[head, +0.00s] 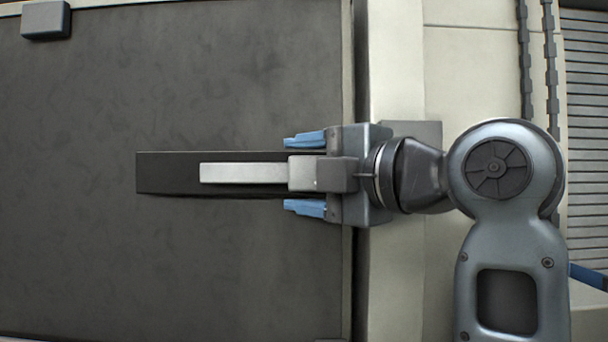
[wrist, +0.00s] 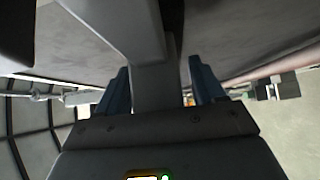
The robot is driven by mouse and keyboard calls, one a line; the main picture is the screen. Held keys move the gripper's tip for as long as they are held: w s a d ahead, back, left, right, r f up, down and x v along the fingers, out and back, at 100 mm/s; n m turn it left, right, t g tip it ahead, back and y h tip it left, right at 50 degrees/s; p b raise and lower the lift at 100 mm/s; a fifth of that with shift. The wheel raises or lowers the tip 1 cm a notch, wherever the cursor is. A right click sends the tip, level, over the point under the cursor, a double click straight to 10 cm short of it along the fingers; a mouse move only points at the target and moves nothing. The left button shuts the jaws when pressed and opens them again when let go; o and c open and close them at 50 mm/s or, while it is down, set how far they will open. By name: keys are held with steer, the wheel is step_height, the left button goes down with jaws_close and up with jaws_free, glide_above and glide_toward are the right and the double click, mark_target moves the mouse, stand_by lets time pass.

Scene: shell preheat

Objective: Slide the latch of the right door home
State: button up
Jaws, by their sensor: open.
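The latch is a pale grey bar (head: 238,173) lying level on a dark backing strip (head: 165,187) on a large dark door panel (head: 90,265). A thicker pale block (head: 305,172) sits at the bar's right end. My gripper (head: 300,173) is open, with one blue finger above that block and one below it in the head view. Gaps show between the fingers and the block. In the wrist view the grey latch metal (wrist: 155,88) stands between the two blue fingers of my gripper (wrist: 162,85). The block's right end is hidden by my gripper.
A pale upright frame (head: 393,275) borders the door's right edge, across a dark narrow gap. A small grey block (head: 46,19) sits at the panel's upper left. A slatted grey surface (head: 588,180) is at far right. The panel above and below the latch is clear.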

steer(key=b+v, duration=0.1)
steer(key=v, duration=0.6)
steer(key=shift+s+d, duration=0.2)
steer(key=shift+s, duration=0.05)
steer(key=shift+d, duration=0.1)
